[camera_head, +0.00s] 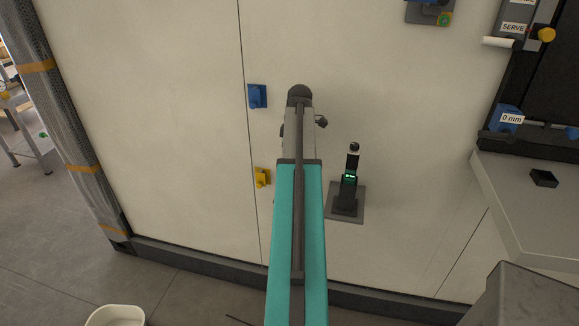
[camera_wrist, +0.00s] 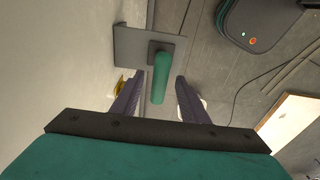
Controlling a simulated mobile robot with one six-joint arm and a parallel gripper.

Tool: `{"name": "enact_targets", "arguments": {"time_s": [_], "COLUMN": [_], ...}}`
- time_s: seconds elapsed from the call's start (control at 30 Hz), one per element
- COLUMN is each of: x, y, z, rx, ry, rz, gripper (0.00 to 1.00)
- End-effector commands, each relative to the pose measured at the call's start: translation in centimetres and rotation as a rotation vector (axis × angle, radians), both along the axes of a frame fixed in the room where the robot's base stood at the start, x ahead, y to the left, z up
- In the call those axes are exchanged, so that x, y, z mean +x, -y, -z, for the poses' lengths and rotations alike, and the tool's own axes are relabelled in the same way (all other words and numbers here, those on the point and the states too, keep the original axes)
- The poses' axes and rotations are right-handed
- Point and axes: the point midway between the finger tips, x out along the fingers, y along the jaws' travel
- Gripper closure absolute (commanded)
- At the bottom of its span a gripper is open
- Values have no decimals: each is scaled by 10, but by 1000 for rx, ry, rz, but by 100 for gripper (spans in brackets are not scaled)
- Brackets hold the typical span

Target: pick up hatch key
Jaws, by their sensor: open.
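The likely hatch key (camera_wrist: 160,80) shows in the wrist view as a green cylindrical handle on a dark square base. It rises from a grey bracket (camera_wrist: 132,45) on the wall. In the head view a dark upright piece with a green band (camera_head: 350,180) stands on a grey plate (camera_head: 345,212), right of my arm; it appears to be the same key. My gripper (camera_wrist: 153,90) is open, with its dark fingers apart. The handle appears between the fingers in the picture, seemingly beyond them; I cannot tell the gap.
On the pale wall, a blue block (camera_head: 257,96) and a yellow block (camera_head: 262,178) sit left of my arm. A grey counter (camera_head: 530,190) juts out at the right. A white bowl (camera_head: 115,316) stands at the lower left.

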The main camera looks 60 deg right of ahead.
Motion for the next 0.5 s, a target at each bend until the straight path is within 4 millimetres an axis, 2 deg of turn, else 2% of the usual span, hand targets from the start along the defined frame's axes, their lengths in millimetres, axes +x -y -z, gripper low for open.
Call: {"name": "enact_targets", "arguments": {"time_s": [0.2, 0.5], "x": [1, 1], "y": [-1, 0], "z": [13, 14], "rx": [0, -1], "ry": [0, 0], "rz": [0, 0], "gripper": [59, 59]}}
